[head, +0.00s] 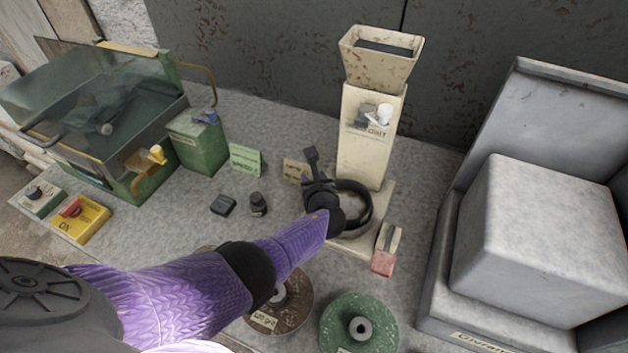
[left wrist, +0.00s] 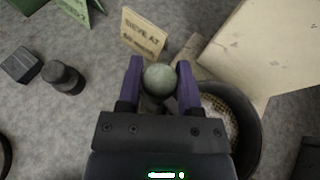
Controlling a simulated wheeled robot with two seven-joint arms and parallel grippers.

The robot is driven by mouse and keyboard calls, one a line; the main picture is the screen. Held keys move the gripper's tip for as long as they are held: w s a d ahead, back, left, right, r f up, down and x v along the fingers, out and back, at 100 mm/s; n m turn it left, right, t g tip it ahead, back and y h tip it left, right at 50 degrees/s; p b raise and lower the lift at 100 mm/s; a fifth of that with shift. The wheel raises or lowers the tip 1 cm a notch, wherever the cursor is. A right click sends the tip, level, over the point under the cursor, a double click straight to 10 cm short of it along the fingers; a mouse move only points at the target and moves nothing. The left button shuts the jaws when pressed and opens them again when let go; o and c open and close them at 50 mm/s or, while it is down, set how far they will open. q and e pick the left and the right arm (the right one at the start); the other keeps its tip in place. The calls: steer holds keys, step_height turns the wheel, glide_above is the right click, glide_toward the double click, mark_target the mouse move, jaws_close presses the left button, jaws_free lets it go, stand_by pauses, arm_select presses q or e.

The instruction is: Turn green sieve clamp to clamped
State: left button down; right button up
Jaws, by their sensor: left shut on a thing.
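My left gripper (left wrist: 159,70) has its two purple fingers on either side of a grey-green round knob (left wrist: 159,79), which looks like the sieve clamp's handle, and is shut on it. In the head view my left gripper (head: 320,188) is over the left side of the black sieve ring, and it hides the knob and the fingertips. The sieve ring (head: 366,204) sits on the cream machine's base. Its rim (left wrist: 254,128) and mesh (left wrist: 219,117) show right of the fingers in the left wrist view. My right gripper is not in view.
The cream hopper machine (head: 365,130) stands behind the sieve. A small sign (left wrist: 144,32) stands just beyond the fingers. A red-ended switch (head: 383,262), a green disc (head: 358,325) and a brown disc (head: 300,305) lie in front. A large grey block (head: 540,235) fills the right.

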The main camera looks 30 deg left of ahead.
arm_select(q)
steer(key=shift+n+g+y+b, duration=0.8)
steer(key=shift+n+y, duration=0.2)
steer(key=shift+n, duration=0.1)
steer(key=shift+c, duration=1.3)
jaws_free()
